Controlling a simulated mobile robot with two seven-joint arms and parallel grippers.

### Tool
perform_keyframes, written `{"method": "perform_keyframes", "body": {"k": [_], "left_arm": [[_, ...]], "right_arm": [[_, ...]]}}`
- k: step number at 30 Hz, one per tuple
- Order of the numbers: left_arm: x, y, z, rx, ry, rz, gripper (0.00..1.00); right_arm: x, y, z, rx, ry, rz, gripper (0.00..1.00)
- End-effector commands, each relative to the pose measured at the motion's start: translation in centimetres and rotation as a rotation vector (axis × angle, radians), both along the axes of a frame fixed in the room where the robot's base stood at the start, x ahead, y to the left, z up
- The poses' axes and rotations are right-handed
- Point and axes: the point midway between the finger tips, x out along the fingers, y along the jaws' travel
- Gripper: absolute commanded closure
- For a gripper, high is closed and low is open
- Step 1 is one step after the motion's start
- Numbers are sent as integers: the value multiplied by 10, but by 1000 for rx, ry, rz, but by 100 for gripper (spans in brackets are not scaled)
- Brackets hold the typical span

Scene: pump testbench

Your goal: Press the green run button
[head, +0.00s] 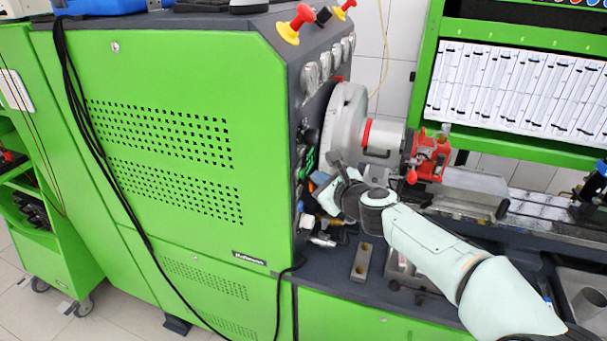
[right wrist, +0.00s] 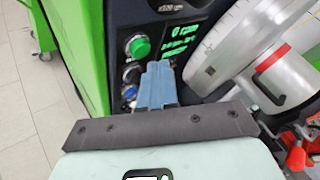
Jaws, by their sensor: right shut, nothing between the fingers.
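The green run button (right wrist: 138,46) is a round green cap in a metal ring on the dark control panel (right wrist: 122,22) in the right wrist view. My right gripper (right wrist: 158,68) is shut and empty. Its blue fingertips appear just below and to the right of the button in that view, and I cannot tell how far they are from the panel. In the head view the right gripper (head: 319,180) is close to the panel on the side of the green cabinet (head: 200,160). The button cannot be made out there. My left gripper is not in view.
A display with green digits (right wrist: 183,42) is right of the button. Blue and dark knobs (right wrist: 131,92) sit below it. A large grey chuck wheel (head: 346,125) and a red clamp part (head: 428,157) stand beside my right arm. Cables hang on the cabinet's left.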

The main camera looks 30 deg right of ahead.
Motion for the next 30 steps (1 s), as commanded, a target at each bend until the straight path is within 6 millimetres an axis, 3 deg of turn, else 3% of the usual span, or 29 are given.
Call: {"method": "perform_keyframes", "body": {"k": [30], "left_arm": [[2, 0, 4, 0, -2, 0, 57]], "right_arm": [[9, 7, 0, 0, 0, 0, 100]]}}
